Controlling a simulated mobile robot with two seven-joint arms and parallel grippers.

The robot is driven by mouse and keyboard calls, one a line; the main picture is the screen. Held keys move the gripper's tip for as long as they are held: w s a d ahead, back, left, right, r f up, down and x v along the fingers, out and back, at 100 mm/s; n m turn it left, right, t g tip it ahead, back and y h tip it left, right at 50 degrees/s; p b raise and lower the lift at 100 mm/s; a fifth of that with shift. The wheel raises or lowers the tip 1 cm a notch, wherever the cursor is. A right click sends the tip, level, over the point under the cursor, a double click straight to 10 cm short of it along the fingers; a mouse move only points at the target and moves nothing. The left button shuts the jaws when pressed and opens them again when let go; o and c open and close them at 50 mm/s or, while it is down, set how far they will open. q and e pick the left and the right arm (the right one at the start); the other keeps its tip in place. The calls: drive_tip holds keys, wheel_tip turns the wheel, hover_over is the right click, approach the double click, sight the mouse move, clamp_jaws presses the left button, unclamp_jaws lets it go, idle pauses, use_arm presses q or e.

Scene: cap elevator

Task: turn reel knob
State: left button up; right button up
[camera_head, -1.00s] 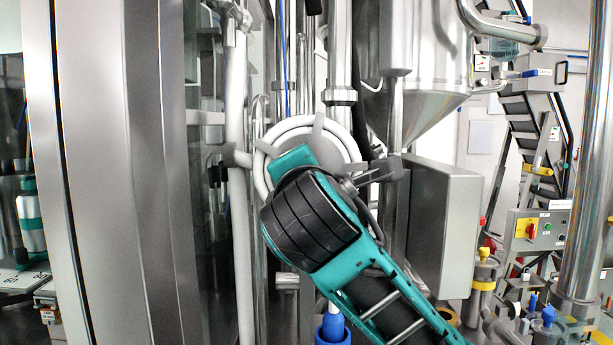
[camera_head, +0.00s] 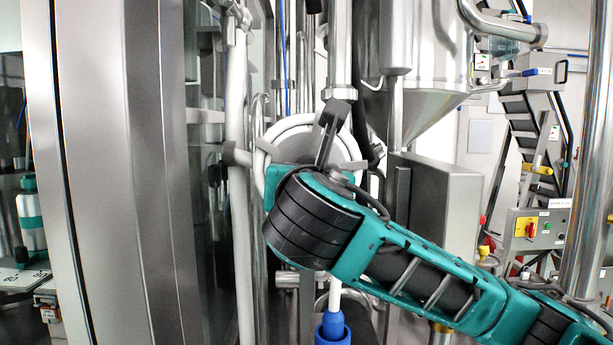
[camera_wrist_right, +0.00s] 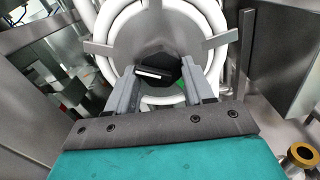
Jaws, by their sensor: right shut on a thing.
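The reel (camera_head: 283,133) is a round disc with a pale ring and grey spokes in the middle of the head view, partly covered by my right wrist. In the right wrist view the reel (camera_wrist_right: 112,22) fills the upper middle, with grey spokes reaching out over its white coils. Its black knob (camera_wrist_right: 172,64) sits at the centre, between the fingertips. My right gripper (camera_wrist_right: 158,75) is shut on the knob, one finger on each side. My left gripper is not in view.
A tall steel cabinet panel (camera_head: 110,180) stands close on the left. A white vertical pipe (camera_head: 240,240) runs just left of the reel. A grey steel box (camera_head: 452,205) stands to the right, behind my right arm. A blue-capped fitting (camera_head: 333,329) is below the wrist.

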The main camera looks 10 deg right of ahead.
drive_tip(key=shift+f+n, duration=0.2)
drive_tip(key=shift+n, duration=1.8)
drive_tip(key=o, duration=1)
drive_tip(key=shift+d+r, duration=0.1)
drive_tip(key=shift+s+a, duration=0.45)
drive_tip(key=shift+s, duration=1.65)
drive_tip(key=shift+s+a, duration=0.4)
drive_tip(key=shift+s, duration=1.75)
drive_tip(key=shift+s+a, duration=0.45)
drive_tip(key=shift+s, duration=1.65)
